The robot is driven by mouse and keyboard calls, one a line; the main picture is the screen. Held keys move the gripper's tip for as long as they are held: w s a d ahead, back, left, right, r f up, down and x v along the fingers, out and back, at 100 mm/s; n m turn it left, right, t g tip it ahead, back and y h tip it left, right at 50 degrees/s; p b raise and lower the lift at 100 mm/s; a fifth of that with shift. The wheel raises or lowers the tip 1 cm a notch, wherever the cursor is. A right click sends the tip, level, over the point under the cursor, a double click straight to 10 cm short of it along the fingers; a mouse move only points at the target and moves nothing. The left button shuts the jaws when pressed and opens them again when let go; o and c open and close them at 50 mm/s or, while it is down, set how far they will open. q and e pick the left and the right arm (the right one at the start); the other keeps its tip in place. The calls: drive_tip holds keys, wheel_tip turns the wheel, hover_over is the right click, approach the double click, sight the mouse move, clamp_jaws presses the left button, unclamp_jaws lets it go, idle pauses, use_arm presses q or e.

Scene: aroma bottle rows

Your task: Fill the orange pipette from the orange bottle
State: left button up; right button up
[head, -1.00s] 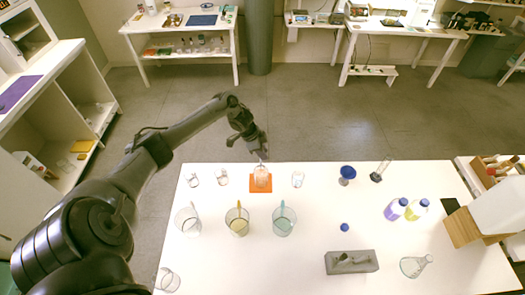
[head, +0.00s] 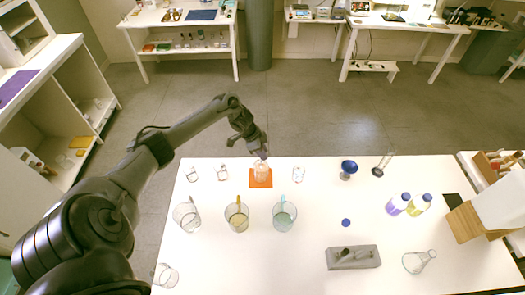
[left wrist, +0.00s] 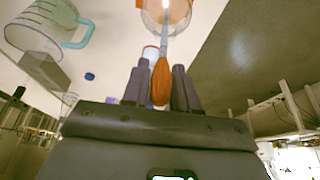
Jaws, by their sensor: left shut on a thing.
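My left gripper (head: 261,153) is shut on the orange pipette, just above the back edge of the white table. In the left wrist view its orange bulb (left wrist: 161,80) sits between the two fingers (left wrist: 159,88). The pipette's pale tube points toward a round clear bottle (left wrist: 153,18), over its mouth or inside it; I cannot tell how deep the tip is. In the head view this bottle (head: 261,172) stands on an orange square mat (head: 254,184), its top partly behind the gripper. My right gripper is not in view.
Small glass vessels (head: 222,173) (head: 299,174) flank the mat. The front centre is clear.

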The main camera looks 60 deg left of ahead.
use_arm(q)
drive_tip(key=shift+f+b, duration=1.15)
drive_tip(key=shift+f, duration=0.75)
drive_tip(key=shift+f, duration=0.1)
drive_tip(key=o, duration=0.4)
idle(1.5)
idle(4.1)
